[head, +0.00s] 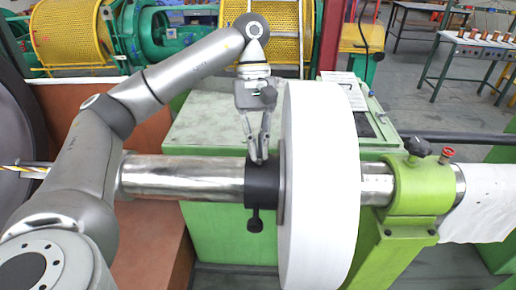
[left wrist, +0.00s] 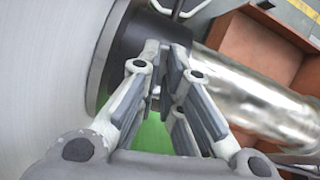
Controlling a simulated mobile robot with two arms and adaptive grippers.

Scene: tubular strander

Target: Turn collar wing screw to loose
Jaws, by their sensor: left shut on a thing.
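The black collar (head: 262,186) sits around the shiny steel shaft (head: 185,178), against the left face of the large white reel (head: 325,190). My left gripper (head: 258,158) comes down from above with its fingertips at the top of the collar, shut on the collar wing screw, which the fingers almost wholly hide. A black screw with a knob (head: 255,222) hangs from the underside of the collar. In the left wrist view the fingers (left wrist: 158,92) close together in front of the dark collar (left wrist: 135,45). My right gripper is not in view.
A green bearing block (head: 420,185) with a black knob (head: 417,147) holds the shaft on the right. The green machine bed (head: 225,235) lies below. The reel stands close to the right of my left gripper. A table with copper-coloured spools (head: 475,42) is far back right.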

